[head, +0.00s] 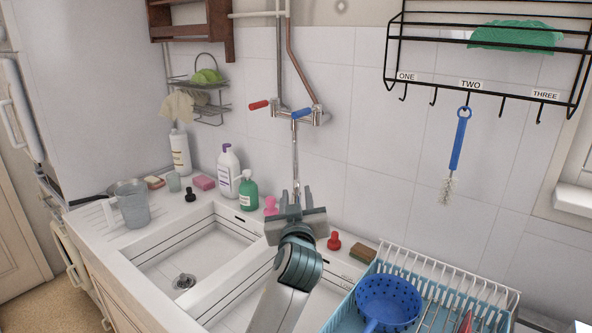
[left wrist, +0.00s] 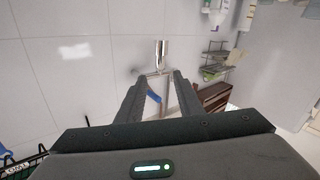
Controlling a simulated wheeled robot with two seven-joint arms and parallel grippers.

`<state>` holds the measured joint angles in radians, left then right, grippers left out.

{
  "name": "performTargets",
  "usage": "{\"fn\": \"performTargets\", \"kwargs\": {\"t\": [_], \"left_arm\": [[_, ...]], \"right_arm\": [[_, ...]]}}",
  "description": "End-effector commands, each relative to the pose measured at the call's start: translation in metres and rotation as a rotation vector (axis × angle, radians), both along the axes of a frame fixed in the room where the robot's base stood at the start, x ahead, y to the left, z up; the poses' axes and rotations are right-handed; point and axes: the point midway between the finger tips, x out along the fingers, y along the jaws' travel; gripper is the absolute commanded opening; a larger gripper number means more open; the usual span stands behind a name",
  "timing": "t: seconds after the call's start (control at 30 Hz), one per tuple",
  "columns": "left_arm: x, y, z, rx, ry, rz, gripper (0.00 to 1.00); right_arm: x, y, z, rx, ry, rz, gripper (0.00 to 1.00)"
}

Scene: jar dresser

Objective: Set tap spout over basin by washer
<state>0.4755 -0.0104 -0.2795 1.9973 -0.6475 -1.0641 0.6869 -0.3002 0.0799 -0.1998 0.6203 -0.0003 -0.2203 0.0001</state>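The wall tap (head: 300,116) has a red handle at left, a blue handle at right and a thin metal spout (head: 295,160) reaching down and forward. My left gripper (head: 296,195) is at the spout's lower end, fingers apart. In the left wrist view, the gripper (left wrist: 158,85) has the spout tip (left wrist: 161,52) in line with the gap between its fingers; contact cannot be told. The left basin (head: 165,262) is empty with a drain. The right basin (head: 232,312) is partly hidden by my arm. Which basin the spout tip is above cannot be told. No washer is clearly identifiable.
A red stopper (head: 334,241), a sponge (head: 363,252) and a dish rack (head: 501,294) with a blue colander (head: 388,300) lie right. A jug (head: 132,206) stands far left.

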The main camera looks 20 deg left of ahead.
Motion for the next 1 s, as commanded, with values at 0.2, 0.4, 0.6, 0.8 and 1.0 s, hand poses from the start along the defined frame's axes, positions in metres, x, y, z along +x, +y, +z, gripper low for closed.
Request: {"fn": "performTargets", "kwargs": {"t": [0.2,0.4,0.6,0.8,1.0], "left_arm": [[0.036,0.012,0.004,0.003,0.001,0.001,0.33],[0.068,0.022,0.004,0.003,0.001,0.001,0.33],[0.097,0.031,0.004,0.004,0.000,0.001,0.33],[0.120,0.038,0.003,0.002,0.000,0.001,0.33],[0.132,0.042,0.001,0.000,-0.001,0.000,0.33]], "right_arm": [[0.000,0.001,0.016,0.001,0.000,0.000,0.31],[0.000,0.001,0.028,0.001,0.000,-0.001,0.31],[0.000,0.001,0.039,0.001,0.000,-0.001,0.31],[0.000,0.001,0.047,0.001,-0.001,-0.001,0.31],[0.000,0.001,0.050,0.001,-0.001,-0.001,0.31]]}}
